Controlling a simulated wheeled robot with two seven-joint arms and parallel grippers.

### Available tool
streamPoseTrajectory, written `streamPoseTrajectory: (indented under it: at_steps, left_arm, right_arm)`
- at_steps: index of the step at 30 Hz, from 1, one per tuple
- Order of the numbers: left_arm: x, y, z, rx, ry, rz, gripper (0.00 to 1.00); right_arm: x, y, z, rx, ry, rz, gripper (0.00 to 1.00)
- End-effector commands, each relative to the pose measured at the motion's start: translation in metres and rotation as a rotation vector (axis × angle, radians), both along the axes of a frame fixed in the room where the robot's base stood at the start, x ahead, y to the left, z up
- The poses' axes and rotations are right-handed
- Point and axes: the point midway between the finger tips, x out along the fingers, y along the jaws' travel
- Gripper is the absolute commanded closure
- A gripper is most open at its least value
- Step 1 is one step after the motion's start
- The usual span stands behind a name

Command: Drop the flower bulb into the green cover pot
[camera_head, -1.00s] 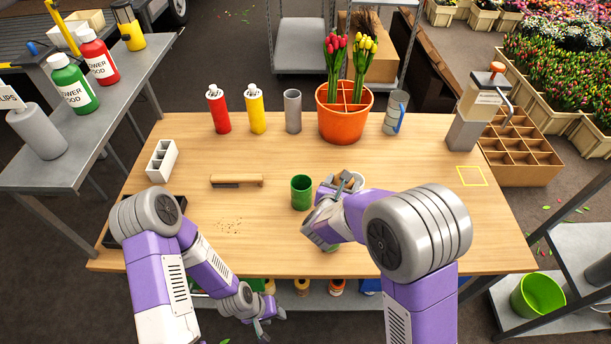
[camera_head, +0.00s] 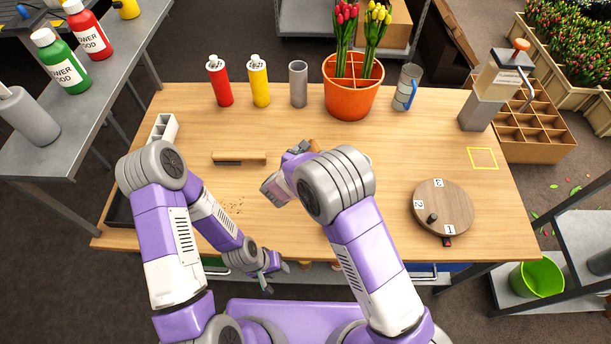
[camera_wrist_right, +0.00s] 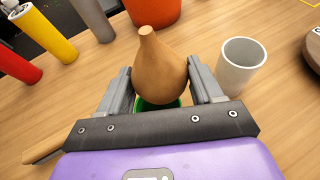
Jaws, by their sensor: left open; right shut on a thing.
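The brown flower bulb (camera_wrist_right: 158,65) is between the fingers of my right gripper (camera_wrist_right: 160,82), its narrow tip up. In the head view, my right gripper (camera_head: 305,148) is over the middle of the table and only a sliver of the bulb (camera_head: 315,146) shows. The green cover pot (camera_wrist_right: 150,103) shows in the right wrist view just below the bulb, mostly hidden by it. I cannot tell whether the bulb is inside the rim. The pot is hidden by my right arm in the head view. My left gripper (camera_head: 268,276) is open and empty at the table's front edge.
A white cup (camera_wrist_right: 241,66) stands beside the green pot. A wooden turntable (camera_head: 443,205) is at the right. A brush (camera_head: 239,158) lies left.

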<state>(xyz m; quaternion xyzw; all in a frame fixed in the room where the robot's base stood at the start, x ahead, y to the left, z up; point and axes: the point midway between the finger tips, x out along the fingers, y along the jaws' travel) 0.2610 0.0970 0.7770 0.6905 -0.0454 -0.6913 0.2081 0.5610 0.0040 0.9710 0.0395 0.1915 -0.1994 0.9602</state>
Motion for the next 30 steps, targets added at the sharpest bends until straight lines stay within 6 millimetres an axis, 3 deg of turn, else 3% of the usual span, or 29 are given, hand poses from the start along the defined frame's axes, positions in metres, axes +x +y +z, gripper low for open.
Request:
streamPoseTrajectory:
  at_steps: [4, 13, 14, 19, 30]
  left_arm:
    - [0.0002, 0.0, -0.0105, 0.0, 0.0, 0.0, 0.57]
    - [0.0002, -0.0001, -0.0103, 0.0, 0.0, 0.0, 0.57]
    - [0.0002, 0.0, -0.0102, 0.0, 0.0, 0.0, 0.57]
    - [0.0003, 0.0, -0.0102, 0.0, -0.001, 0.0, 0.57]
    - [0.0003, 0.0, -0.0101, 0.0, -0.001, 0.0, 0.57]
  right_arm:
    - [0.0002, 0.0, -0.0154, 0.0, -0.001, 0.0, 0.68]
    - [0.0003, -0.0001, -0.0165, 0.0, -0.002, 0.0, 0.68]
    - [0.0003, -0.0001, -0.0165, 0.0, -0.001, 0.0, 0.32]
    - [0.0002, -0.0002, -0.0166, 0.0, -0.001, 0.0, 0.06]
    - [-0.0052, 0.0028, -0.0141, 0.001, 0.0, 0.002, 0.05]
